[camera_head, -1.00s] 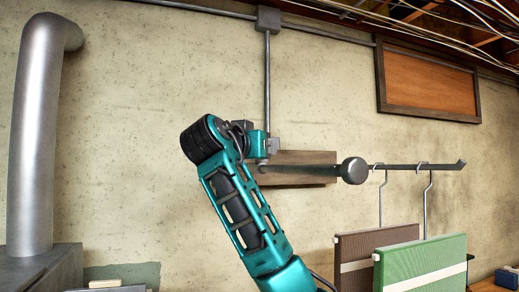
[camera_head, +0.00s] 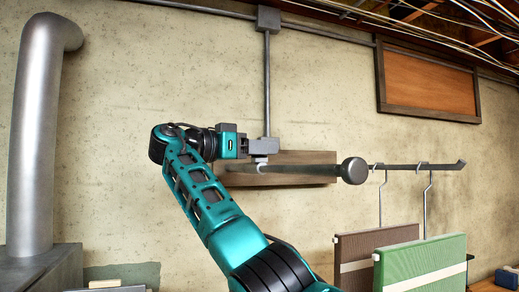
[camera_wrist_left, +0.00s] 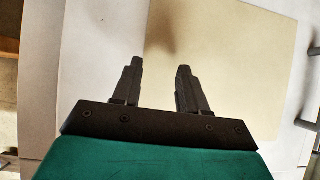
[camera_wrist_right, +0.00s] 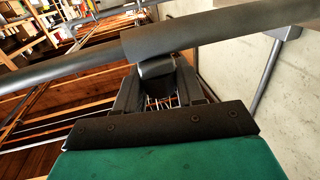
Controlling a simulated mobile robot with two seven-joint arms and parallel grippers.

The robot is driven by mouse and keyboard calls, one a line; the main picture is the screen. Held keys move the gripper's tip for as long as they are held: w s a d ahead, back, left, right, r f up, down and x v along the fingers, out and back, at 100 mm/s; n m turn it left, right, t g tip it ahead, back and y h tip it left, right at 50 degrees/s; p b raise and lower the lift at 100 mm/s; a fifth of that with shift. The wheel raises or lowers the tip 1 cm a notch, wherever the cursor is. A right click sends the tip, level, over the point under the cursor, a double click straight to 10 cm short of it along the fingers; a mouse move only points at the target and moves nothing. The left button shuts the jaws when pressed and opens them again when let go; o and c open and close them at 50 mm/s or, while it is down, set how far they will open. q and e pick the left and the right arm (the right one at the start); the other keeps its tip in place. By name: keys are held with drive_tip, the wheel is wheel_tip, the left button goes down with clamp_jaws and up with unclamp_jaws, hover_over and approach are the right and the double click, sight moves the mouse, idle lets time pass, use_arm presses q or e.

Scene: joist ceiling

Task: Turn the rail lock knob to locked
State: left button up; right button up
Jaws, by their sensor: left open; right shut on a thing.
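My right gripper (camera_head: 262,159) is at the rail's left part. In the right wrist view its fingers (camera_wrist_right: 158,85) are shut on a small dark rounded piece, the rail lock knob (camera_wrist_right: 157,68), just under the thick sleeve of the rail (camera_wrist_right: 200,32). The fingers hide most of the knob, and I cannot read its lock position. My left gripper (camera_wrist_left: 158,82) is open and empty in the left wrist view and is outside the head view.
A brown panel (camera_head: 355,246) and a green panel (camera_head: 425,262) hang from hooks at the right. A grey pipe (camera_head: 35,140) stands at the far left. A vertical conduit (camera_head: 267,85) runs down the wall above my right gripper.

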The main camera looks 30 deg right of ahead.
drive_tip(key=shift+m+g, duration=0.5)
drive_tip(key=shift+g, duration=0.3)
drive_tip(key=o, duration=0.9)
drive_tip(key=shift+o, duration=0.2)
